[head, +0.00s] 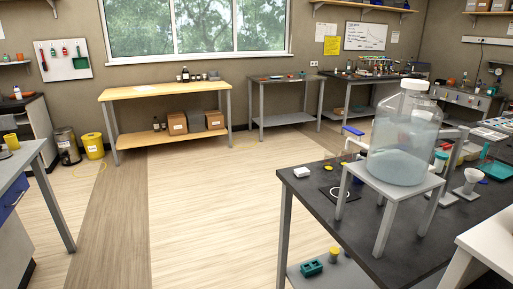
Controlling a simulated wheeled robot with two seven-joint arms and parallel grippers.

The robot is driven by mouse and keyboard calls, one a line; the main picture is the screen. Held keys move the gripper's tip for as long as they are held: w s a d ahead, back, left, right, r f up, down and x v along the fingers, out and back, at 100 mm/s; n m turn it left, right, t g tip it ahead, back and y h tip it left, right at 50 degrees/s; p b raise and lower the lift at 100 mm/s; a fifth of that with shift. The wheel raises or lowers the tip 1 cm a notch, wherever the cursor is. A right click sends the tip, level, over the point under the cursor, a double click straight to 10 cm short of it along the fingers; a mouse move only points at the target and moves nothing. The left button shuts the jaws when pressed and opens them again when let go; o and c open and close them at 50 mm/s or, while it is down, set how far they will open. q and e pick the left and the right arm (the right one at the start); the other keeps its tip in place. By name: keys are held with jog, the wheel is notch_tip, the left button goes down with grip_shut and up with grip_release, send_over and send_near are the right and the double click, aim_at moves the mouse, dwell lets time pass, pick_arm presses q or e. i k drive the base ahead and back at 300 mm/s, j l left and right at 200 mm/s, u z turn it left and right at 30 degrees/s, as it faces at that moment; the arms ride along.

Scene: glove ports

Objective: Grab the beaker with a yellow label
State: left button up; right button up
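I cannot make out a beaker with a yellow label in the head view. The glassware on the far benches is too small to tell apart. Neither of my grippers is in view.
A large clear jar (403,140) with a white cap stands on a grey stand (400,187) on the dark bench (310,187) at right. A wooden table (150,92) with small bottles stands under the window. A yellow bin (93,146) is at left. The middle floor (210,200) is clear.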

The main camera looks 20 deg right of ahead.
aim_at(330, 156)
jog(key=i+j+u, duration=0.15)
jog(key=i, duration=1.55)
jog(key=i+z, duration=0.45)
jog(key=i+j+z, duration=0.1)
jog(key=i+z, duration=0.6)
jog(key=z, duration=0.15)
jog(key=i+z, duration=0.2)
jog(key=z, duration=0.15)
jog(key=i+j+z, duration=0.1)
jog(key=i+z, duration=0.15)
jog(key=z, duration=0.15)
jog(key=i+j+z, duration=0.15)
jog(key=z, duration=0.25)
